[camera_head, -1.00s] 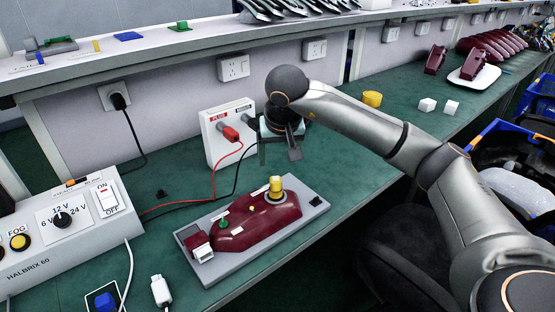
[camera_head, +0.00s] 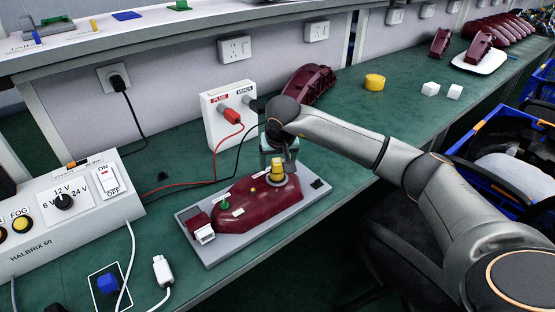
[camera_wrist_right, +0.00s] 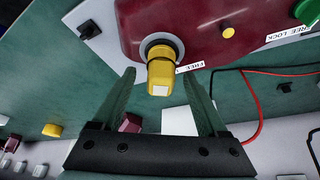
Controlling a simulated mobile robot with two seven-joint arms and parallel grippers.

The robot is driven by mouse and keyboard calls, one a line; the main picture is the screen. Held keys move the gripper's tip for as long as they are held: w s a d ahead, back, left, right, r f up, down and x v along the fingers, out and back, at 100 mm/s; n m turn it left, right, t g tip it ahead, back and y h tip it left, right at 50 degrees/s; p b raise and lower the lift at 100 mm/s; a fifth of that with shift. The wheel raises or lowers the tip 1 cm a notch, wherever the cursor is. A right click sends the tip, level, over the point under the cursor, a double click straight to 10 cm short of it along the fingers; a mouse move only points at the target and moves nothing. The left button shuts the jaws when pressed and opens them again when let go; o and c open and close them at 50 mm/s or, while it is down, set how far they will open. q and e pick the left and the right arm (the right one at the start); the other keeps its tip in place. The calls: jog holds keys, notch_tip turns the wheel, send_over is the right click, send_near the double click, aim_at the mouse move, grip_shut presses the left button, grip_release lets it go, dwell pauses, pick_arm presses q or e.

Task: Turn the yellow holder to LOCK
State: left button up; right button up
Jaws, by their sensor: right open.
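The yellow holder (camera_head: 277,170) stands upright in a round socket on the dark red tail lamp (camera_head: 255,205), which lies on a grey plate (camera_head: 222,258). In the right wrist view the yellow holder (camera_wrist_right: 161,75) shows a pale end face, and a FREE label sits beside its ring. My right gripper (camera_head: 279,160) is just above and behind the holder. In the wrist view its fingers (camera_wrist_right: 160,100) are apart, one on each side of the holder, without visible contact. A LOCK label shows by the green holder (camera_wrist_right: 306,12). My left gripper is not in view.
A white socket box (camera_head: 228,115) with red and black leads stands behind the lamp. A power supply (camera_head: 65,215) is at left.

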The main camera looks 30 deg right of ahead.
jog(key=shift+c, duration=0.2)
grip_shut()
dwell(0.8)
